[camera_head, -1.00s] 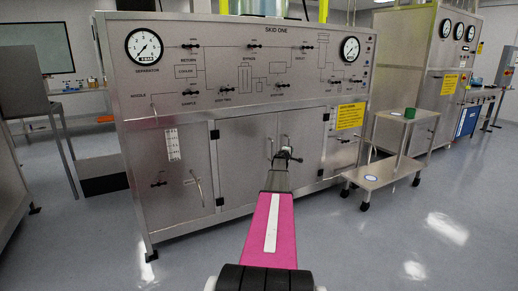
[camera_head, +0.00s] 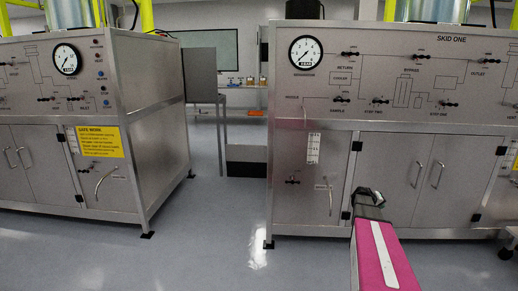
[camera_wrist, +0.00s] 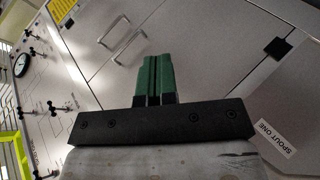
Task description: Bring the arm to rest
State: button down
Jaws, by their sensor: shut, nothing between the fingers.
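My arm reaches out low in the head view, a pink link with a white stripe (camera_head: 384,258). It ends in my gripper (camera_head: 368,196), in front of the lower doors of the skid one cabinet (camera_head: 400,125). In the wrist view my gripper (camera_wrist: 151,62) shows two dark green fingers pressed together with nothing between them. Behind them are the grey cabinet doors and their bar handles (camera_wrist: 116,32). I cannot tell the exact gap between fingertips and doors.
A second steel cabinet (camera_head: 160,110) with a gauge and a yellow sign (camera_head: 95,142) stands at the left. Clear grey floor (camera_head: 215,225) lies between the cabinets. A dark panel (camera_head: 200,75) and a bench stand behind the gap. Pull handles (camera_head: 328,195) stick out of skid one.

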jog(key=s+a+f+g+y, duration=0.1)
jog(key=s+a+y, duration=0.2)
jog(key=s+a, duration=0.5)
jog(key=s+a+f+g+y, duration=0.2)
jog(key=s+a, duration=0.7)
jog(key=a, duration=1.1)
jog(key=s+a+f+g+y, duration=0.1)
jog(key=s+a+y, duration=0.5)
jog(key=a, duration=0.8)
jog(key=s, duration=0.3)
jog(key=shift+a+f+n, duration=0.15)
jog(key=shift+f+n, duration=0.15)
jog(key=shift+f, duration=0.1)
